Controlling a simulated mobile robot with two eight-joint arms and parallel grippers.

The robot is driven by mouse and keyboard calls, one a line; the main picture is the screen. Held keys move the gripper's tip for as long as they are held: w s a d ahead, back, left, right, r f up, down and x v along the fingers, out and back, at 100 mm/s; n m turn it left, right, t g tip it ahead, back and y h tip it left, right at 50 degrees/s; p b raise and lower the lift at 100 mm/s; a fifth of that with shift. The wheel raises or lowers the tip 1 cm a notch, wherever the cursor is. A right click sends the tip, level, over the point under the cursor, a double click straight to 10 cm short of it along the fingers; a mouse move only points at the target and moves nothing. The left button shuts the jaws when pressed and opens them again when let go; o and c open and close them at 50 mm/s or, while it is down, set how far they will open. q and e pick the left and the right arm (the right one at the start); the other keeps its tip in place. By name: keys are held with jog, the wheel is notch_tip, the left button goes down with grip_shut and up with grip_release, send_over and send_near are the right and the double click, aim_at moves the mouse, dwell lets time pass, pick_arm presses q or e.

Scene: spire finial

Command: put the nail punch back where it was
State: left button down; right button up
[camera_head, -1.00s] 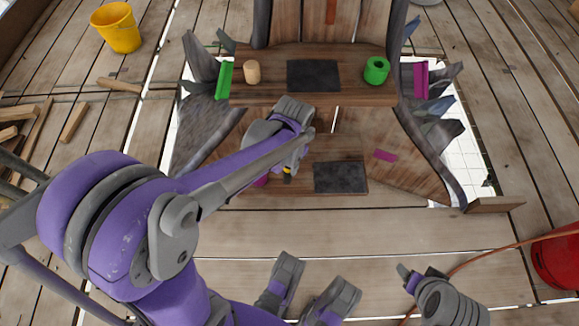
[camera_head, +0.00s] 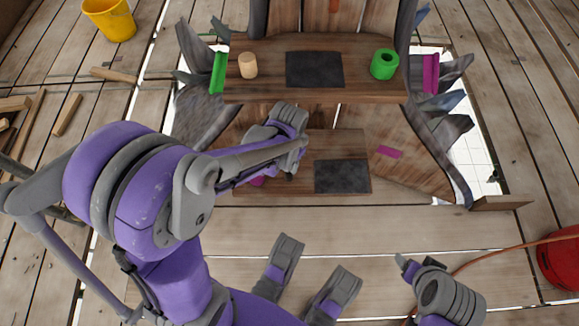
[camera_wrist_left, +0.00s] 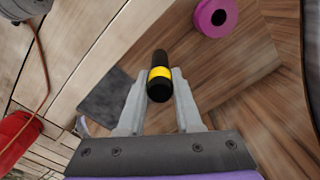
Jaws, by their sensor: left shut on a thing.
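The nail punch (camera_wrist_left: 159,84) is black with a yellow band and shows nearly end-on in the left wrist view. My left gripper (camera_wrist_left: 158,98) is shut on it, one finger on each side. In the head view my left gripper (camera_head: 288,130) is over the lower wooden step (camera_head: 275,187) of the spire, left of a dark square pad (camera_head: 342,176). The arm hides much of the punch and fingertips there.
The upper step (camera_head: 360,92) bears a tan peg (camera_head: 248,65), a dark pad (camera_head: 314,69) and a green roll (camera_head: 384,64). A magenta roll (camera_wrist_left: 213,17) is near the punch. Jagged grey pieces flank the steps. A yellow bucket (camera_head: 109,19) and a red container (camera_head: 562,256) stand outside.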

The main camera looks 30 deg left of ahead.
pick_arm(q)
jog(key=shift+w+f+b, duration=0.1)
jog(key=shift+f+b, duration=0.2)
jog(key=shift+f, duration=0.85)
jog(key=shift+f, duration=0.15)
jog(key=c, duration=0.6)
grip_release()
